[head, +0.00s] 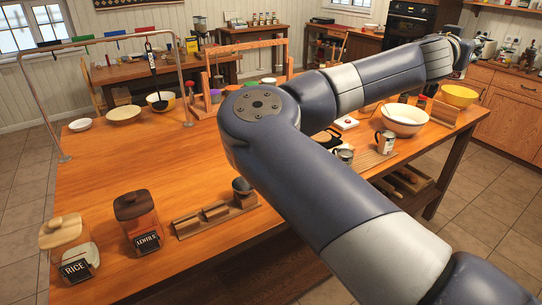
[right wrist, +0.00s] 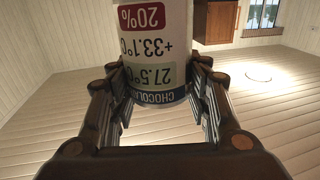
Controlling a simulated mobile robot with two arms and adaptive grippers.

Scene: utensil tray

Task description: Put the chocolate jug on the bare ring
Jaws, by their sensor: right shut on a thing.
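The chocolate jug (right wrist: 155,55) fills the top middle of the right wrist view. It is pale, with an upside-down label reading CHOCOLATE, 27.5°C, +33.1°C and 20%. My right gripper (right wrist: 158,75) is shut on it, with a finger on each side. In the head view my right arm reaches to the far right, where the right gripper (head: 474,48) is small and the jug in it is hard to make out. I cannot make out the bare ring in the head view. My left gripper is not in view.
Two metal jugs (head: 384,143) (head: 343,156) stand on the table's right part, near a white bowl (head: 404,118). A yellow bowl (head: 459,95) is behind. Rice (head: 68,240) and lentils (head: 138,218) jars stand front left. The middle left of the table is clear. My arm hides part of it.

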